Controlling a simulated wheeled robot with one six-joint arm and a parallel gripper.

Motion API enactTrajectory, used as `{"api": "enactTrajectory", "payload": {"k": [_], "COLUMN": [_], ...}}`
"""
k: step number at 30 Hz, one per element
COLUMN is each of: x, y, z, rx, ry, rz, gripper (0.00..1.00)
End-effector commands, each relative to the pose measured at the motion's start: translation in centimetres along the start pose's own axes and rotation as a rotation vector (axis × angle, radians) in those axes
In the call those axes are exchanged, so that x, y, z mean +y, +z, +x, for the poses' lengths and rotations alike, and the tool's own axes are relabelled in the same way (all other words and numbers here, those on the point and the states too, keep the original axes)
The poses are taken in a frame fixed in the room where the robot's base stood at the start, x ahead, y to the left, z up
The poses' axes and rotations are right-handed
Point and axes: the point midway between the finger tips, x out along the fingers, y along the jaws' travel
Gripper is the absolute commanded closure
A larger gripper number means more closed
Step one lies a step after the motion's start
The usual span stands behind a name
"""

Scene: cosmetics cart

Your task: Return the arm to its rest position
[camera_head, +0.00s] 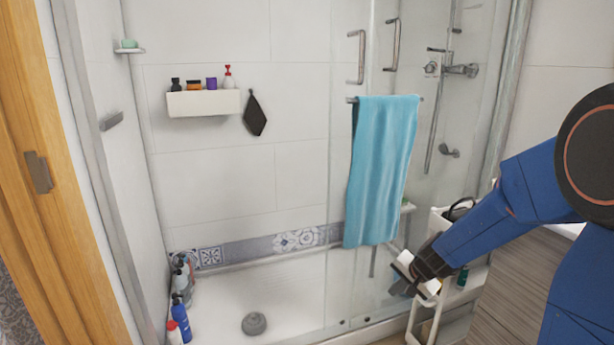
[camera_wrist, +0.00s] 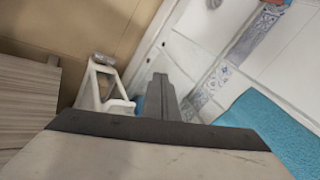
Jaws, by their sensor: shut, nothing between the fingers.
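My blue arm enters from the right in the head view and reaches down and left. My gripper (camera_head: 403,286) is at its end, in front of the shower glass and beside the white cart (camera_head: 437,315). In the wrist view my gripper (camera_wrist: 159,78) shows as dark fingers close together, shut with nothing between them. The cart's white frame (camera_wrist: 92,92) is left of the fingers there. Part of the cart is hidden behind my arm in the head view.
A blue towel (camera_head: 381,170) hangs on the shower door, also in the wrist view (camera_wrist: 268,128). A wooden cabinet (camera_head: 520,285) is at the right, close to my arm. Bottles (camera_head: 181,318) stand at the shower's left. A wall shelf (camera_head: 203,103) holds several small items.

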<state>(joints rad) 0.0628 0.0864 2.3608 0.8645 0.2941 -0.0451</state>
Motion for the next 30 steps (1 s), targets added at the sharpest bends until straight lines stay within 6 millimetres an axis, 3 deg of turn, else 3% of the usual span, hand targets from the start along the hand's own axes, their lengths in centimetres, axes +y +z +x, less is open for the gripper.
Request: {"api": "enactTrajectory", "payload": {"k": [1, 6, 14, 23, 30], "x": [-0.5, -1.0, -0.1, 3.0, 6.9], "y": [0.7, 3.3, 7.2, 11.5, 14.4], "z": [-1.6, -6.3, -12.9, -19.7, -24.4], "rx": [-0.004, -0.031, -0.056, -0.063, -0.051], "ry": [-0.013, -0.034, -0.035, 0.008, 0.075], "rz": [-0.037, -0.159, -0.343, -0.542, -0.682], "gripper": [1.0, 1.0, 1.0, 1.0, 1.0]}}
